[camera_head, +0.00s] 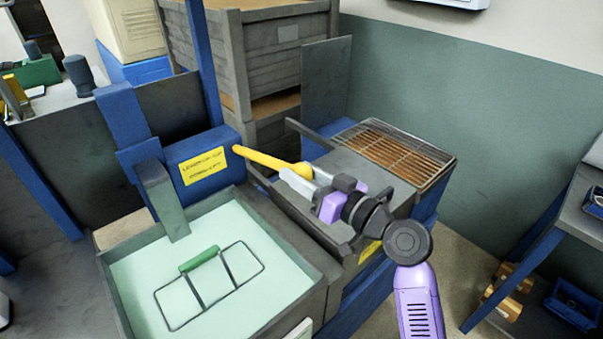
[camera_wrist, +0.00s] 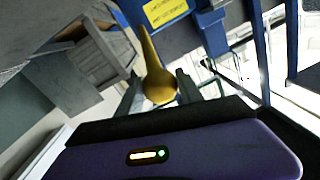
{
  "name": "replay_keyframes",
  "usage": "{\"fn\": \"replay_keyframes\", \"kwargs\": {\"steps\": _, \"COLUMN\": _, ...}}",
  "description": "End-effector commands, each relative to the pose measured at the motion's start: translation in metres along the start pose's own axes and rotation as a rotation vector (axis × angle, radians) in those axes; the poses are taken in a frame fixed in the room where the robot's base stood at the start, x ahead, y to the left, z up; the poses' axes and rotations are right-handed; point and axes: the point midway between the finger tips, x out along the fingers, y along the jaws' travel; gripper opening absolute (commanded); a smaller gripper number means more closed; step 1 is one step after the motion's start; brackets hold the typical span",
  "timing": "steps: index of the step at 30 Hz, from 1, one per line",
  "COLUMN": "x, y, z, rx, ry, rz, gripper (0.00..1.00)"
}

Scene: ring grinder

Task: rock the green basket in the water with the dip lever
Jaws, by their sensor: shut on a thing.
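The dip lever (camera_head: 265,160) is a yellow bar that sticks out to the right from a blue housing (camera_head: 202,160) with a yellow label. My gripper (camera_head: 300,176) is shut on the lever's outer end. In the wrist view the lever's rounded end (camera_wrist: 160,84) sits between the two fingers. The basket is a dark wire frame (camera_head: 208,285) with a green handle (camera_head: 199,259). It lies in the pale water of a grey tank (camera_head: 313,295). Only its upper frame and handle show clearly; how deep its lower part sits I cannot tell.
A grey upright block (camera_head: 162,200) stands at the tank's back edge. A wire grille (camera_head: 392,150) lies on the bench right of the lever. Wooden crates (camera_head: 262,50) stand behind.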

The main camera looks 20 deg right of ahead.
Motion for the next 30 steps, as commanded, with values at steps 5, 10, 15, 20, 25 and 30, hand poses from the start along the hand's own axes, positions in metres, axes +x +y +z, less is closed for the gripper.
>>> {"fn": "replay_keyframes", "kwargs": {"steps": 5, "x": 0.010, "y": -0.008, "z": -0.032, "rx": -0.002, "ry": 0.007, "rz": -0.001, "gripper": 0.00}}
{"fn": "replay_keyframes", "kwargs": {"steps": 10, "x": 0.031, "y": -0.018, "z": -0.076, "rx": -0.002, "ry": 0.009, "rz": -0.002, "gripper": 0.00}}
{"fn": "replay_keyframes", "kwargs": {"steps": 15, "x": 0.051, "y": -0.023, "z": -0.102, "rx": -0.001, "ry": 0.009, "rz": -0.001, "gripper": 0.00}}
{"fn": "replay_keyframes", "kwargs": {"steps": 20, "x": 0.057, "y": -0.025, "z": -0.109, "rx": -0.002, "ry": 0.007, "rz": -0.002, "gripper": 0.00}}
{"fn": "replay_keyframes", "kwargs": {"steps": 25, "x": 0.058, "y": -0.025, "z": -0.109, "rx": -0.002, "ry": 0.009, "rz": -0.002, "gripper": 0.00}}
{"fn": "replay_keyframes", "kwargs": {"steps": 30, "x": 0.058, "y": -0.025, "z": -0.110, "rx": -0.002, "ry": 0.011, "rz": -0.002, "gripper": 0.57}}
